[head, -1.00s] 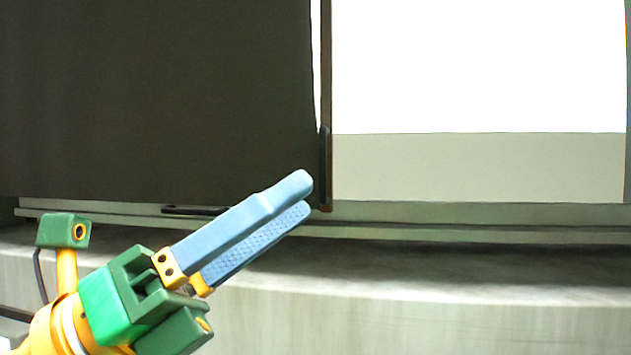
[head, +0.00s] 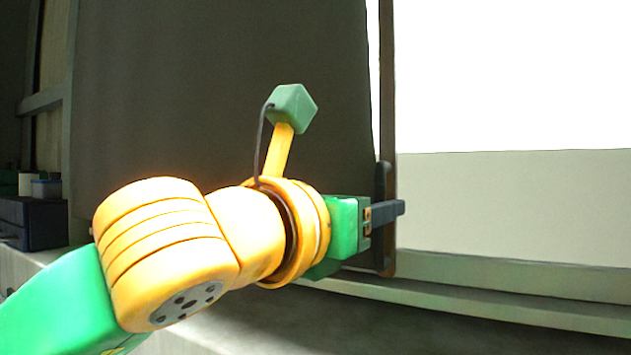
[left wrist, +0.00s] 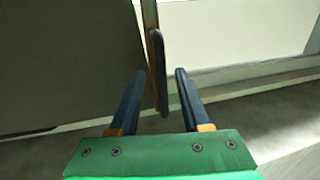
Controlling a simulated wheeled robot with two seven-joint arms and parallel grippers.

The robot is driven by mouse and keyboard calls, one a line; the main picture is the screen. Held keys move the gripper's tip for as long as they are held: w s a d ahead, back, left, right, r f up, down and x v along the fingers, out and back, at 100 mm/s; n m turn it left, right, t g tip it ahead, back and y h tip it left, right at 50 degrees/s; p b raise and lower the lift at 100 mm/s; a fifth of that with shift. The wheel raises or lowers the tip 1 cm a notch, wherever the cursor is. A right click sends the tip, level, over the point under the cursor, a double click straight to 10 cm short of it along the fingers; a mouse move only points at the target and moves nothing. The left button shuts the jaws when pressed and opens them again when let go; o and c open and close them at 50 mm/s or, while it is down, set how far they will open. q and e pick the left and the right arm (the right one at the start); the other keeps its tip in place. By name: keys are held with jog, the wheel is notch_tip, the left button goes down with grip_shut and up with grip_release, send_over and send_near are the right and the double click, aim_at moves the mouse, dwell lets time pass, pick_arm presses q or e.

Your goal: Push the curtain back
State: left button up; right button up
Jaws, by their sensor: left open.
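The dark grey curtain (head: 220,70) hangs across the left and middle of the head view, and also fills the left of the left wrist view (left wrist: 60,65). Its right edge has a brown upright bar (head: 387,80) with a black handle (left wrist: 157,62) low on it. My left gripper (head: 402,208) is open at this edge, its fingers pointing right across the bar's lower part. In the left wrist view the handle's lower part shows between the two fingers. I cannot tell whether they touch it. My arm hides part of the curtain. My right gripper is not in view.
A pale panel (head: 500,200) and a bright white area lie right of the bar. A light rail (head: 480,300) runs along below. At the far left a dark box (head: 30,222) stands on a ledge, with small containers (head: 45,188) above it.

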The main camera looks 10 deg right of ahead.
aim_at(382, 246)
pick_arm(q)
jog(key=x, duration=0.3)
jog(key=shift+d+f, duration=0.15)
jog(key=shift+f, duration=0.2)
jog(key=shift+s+a+r, duration=0.1)
jog(key=shift+a, duration=0.15)
grip_shut()
dwell(0.7)
